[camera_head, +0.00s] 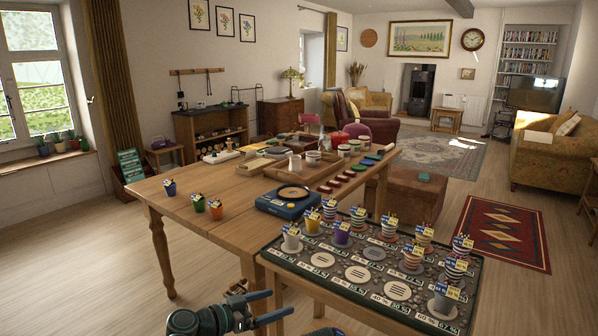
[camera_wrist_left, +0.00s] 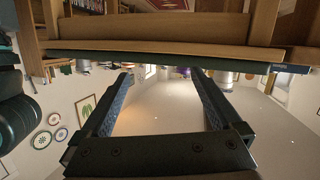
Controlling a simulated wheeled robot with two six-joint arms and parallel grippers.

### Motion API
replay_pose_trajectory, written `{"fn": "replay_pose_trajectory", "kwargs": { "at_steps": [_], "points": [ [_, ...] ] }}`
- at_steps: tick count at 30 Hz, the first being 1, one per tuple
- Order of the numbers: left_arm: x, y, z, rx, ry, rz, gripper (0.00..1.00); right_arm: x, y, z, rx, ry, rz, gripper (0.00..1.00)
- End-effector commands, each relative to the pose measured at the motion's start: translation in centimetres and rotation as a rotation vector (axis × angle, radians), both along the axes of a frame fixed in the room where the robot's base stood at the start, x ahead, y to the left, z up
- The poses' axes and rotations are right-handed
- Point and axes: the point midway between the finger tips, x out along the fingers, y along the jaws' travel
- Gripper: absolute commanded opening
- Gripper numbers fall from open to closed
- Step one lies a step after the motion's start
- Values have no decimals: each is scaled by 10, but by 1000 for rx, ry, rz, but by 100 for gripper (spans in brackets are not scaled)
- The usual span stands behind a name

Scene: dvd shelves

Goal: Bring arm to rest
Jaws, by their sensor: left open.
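My left gripper (camera_head: 280,303) is at the bottom of the head view, in front of the wooden table and left of the mat's front edge. Its two blue fingers are spread apart with nothing between them. In the left wrist view the open gripper (camera_wrist_left: 163,76) shows its two dark fingers, empty, with a pale surface behind them. That view appears upside down.
A dark mat (camera_head: 347,295) with several cups and stacks lies at the front right. The wooden table (camera_head: 215,228) carries a blue device (camera_head: 287,200) and small coloured cups. A wooden edge (camera_wrist_left: 160,52) crosses the wrist view. Floor at left (camera_head: 100,270) is clear.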

Motion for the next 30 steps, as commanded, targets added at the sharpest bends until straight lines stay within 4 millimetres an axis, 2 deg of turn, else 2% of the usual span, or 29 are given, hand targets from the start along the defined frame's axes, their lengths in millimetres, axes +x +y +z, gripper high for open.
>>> {"fn": "replay_pose_trajectory", "kwargs": {
  "at_steps": [5,10,15,18,21,26,27,30],
  "points": [
    [-15,-7,-35,77,182,-23,98,0,0,0,0,0,0,50],
    [-36,-4,-82,197,438,4,98,0,0,0,0,0,0,50],
    [-68,24,-135,387,773,160,98,0,0,0,0,0,0,50],
    [-83,46,-154,484,918,296,98,0,0,0,0,0,0,50],
    [-95,69,-165,566,1023,442,98,0,0,0,0,0,0,50],
    [-111,106,-171,674,1131,693,98,0,0,0,0,0,0,50],
    [-116,91,-171,700,1125,658,98,0,0,0,0,0,0,50],
    [-126,66,-171,762,1111,602,98,0,0,0,0,0,0,50]
  ]
}}
